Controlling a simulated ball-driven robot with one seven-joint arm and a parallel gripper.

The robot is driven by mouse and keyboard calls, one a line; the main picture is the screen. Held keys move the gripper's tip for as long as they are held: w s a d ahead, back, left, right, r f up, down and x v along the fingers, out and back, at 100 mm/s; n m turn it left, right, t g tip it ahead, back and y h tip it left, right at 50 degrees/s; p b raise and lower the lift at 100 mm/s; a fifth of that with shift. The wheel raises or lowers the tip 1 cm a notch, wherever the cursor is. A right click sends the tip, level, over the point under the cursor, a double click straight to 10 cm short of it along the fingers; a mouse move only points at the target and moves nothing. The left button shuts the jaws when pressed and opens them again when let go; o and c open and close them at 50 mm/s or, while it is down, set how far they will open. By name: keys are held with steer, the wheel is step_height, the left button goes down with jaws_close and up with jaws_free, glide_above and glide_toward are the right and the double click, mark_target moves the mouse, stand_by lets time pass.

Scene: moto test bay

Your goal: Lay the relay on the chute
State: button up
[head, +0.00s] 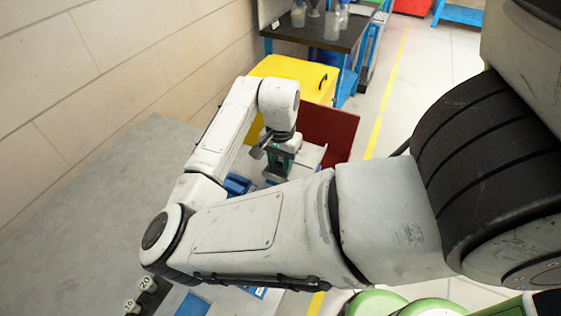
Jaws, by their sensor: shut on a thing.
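My gripper (272,156) is at the end of my arm, near the picture's middle, pointing down. It is shut on a small dark green block (282,161), which looks like the relay; my wrist and fingers hide part of it. A pale grey surface (310,155) with a dark red panel (332,128) behind it lies just beyond and right of the gripper. It may be the chute, but I cannot tell for sure. I cannot tell whether the block touches the surface below it.
A grey tabletop (90,220) lies left, mostly bare. A blue object (238,184) sits near the gripper, partly behind my arm. Labelled weights (138,296) stand at the lower left. A yellow cabinet (300,74) and a dark bench (320,32) with bottles stand behind.

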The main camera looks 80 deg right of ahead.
mark_target(281, 161)
steer(key=shift+f, duration=0.15)
steer(key=o, duration=0.7)
steer(key=shift+o, duration=0.2)
step_height(281, 161, up, 12)
steer(key=shift+r, duration=0.25)
